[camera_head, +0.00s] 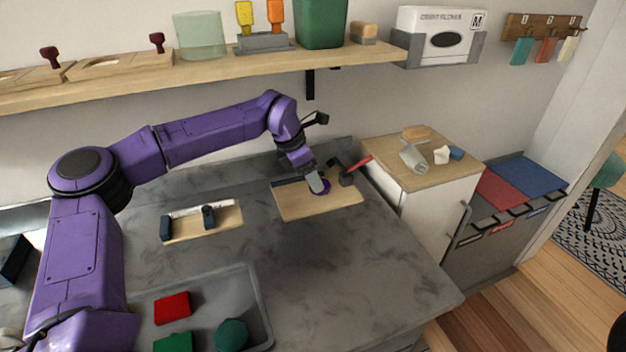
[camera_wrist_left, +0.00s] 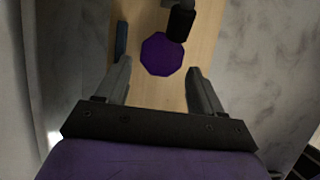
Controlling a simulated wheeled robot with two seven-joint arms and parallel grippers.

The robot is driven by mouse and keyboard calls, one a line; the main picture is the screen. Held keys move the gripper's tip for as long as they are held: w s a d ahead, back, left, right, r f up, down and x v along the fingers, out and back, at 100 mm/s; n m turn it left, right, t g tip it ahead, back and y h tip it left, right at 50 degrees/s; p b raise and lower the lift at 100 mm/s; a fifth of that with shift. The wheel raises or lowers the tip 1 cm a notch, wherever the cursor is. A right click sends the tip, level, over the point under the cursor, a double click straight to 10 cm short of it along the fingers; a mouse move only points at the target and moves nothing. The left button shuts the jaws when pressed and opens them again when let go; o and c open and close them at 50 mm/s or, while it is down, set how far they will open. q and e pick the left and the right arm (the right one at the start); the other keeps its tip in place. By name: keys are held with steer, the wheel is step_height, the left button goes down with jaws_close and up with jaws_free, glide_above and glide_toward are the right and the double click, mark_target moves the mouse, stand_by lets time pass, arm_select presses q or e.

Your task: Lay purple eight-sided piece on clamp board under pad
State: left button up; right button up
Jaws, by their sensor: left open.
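The purple eight-sided piece (camera_wrist_left: 162,54) lies flat on the wooden clamp board (camera_head: 318,207), which also shows in the left wrist view (camera_wrist_left: 150,92). The clamp's black pad (camera_wrist_left: 181,24) overlaps the piece's upper right edge in that view; I cannot tell whether they touch. The clamp has a red handle (camera_head: 360,163), which is raised at a slant. My left gripper (camera_head: 322,190) is over the board and open, with its fingers on either side of the piece, apart from it. In the head view it hides part of the piece. My right gripper is not in view.
A dark strip (camera_wrist_left: 121,40) edges the board. A second board with dark blocks (camera_head: 203,221) lies to the left. A grey tray (camera_head: 262,300) at the front holds red and green pieces. A wood-topped cabinet (camera_head: 420,170) stands right of the clamp. The front right counter is clear.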

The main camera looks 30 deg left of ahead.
arm_select(q)
steer(key=v, duration=0.5)
steer(key=shift+s+r, duration=0.1)
steer(key=shift+r, duration=0.1)
